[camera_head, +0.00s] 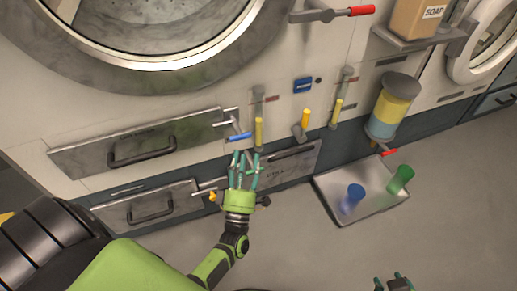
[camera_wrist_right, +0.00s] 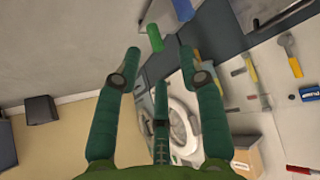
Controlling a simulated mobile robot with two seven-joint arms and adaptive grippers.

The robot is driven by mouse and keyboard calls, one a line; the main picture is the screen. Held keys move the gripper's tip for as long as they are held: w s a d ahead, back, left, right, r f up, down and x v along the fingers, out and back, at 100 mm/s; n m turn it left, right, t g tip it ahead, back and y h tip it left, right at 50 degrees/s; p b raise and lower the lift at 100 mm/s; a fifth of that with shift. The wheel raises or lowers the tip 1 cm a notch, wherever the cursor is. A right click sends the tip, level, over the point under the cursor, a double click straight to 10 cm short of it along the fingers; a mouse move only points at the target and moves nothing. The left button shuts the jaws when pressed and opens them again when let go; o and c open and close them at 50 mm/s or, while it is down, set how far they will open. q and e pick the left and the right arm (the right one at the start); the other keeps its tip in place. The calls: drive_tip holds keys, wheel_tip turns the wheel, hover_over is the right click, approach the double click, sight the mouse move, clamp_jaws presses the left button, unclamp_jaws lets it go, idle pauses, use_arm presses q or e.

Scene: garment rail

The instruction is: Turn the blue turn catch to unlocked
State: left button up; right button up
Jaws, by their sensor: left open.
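The blue turn catch (camera_head: 240,136) is on the machine front in the head view, at the right end of the upper drawer. Its blue handle lies roughly level, slightly tilted. My left gripper (camera_head: 245,157) is open just below the blue handle, with its fingers pointing up toward it. I cannot tell if they touch it. My right gripper (camera_head: 392,282) shows only in part at the bottom edge of the head view. In the right wrist view its fingers (camera_wrist_right: 160,52) are spread apart with nothing between them.
Several yellow levers (camera_head: 305,118) are right of the catch. A red-handled lever (camera_head: 345,12) is above. A grey tray (camera_head: 335,200) on the floor holds a blue cup (camera_head: 353,195) and a green cup (camera_head: 401,178). A dispenser (camera_head: 393,105) hangs above it. Floor at lower right is clear.

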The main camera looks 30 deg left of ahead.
sight(245, 134)
use_arm(q)
drive_tip(key=shift+n+y, duration=0.5)
drive_tip(key=shift+n, duration=0.1)
drive_tip(key=x, duration=0.6)
drive_tip(key=shift+s+a+r, duration=0.25)
drive_tip(key=shift+s+r, duration=0.05)
drive_tip(key=shift+r, duration=0.1)
drive_tip(key=shift+w+a+r, duration=0.2)
drive_tip(key=shift+w+r, duration=0.1)
drive_tip(key=shift+w, duration=0.25)
clamp_jaws()
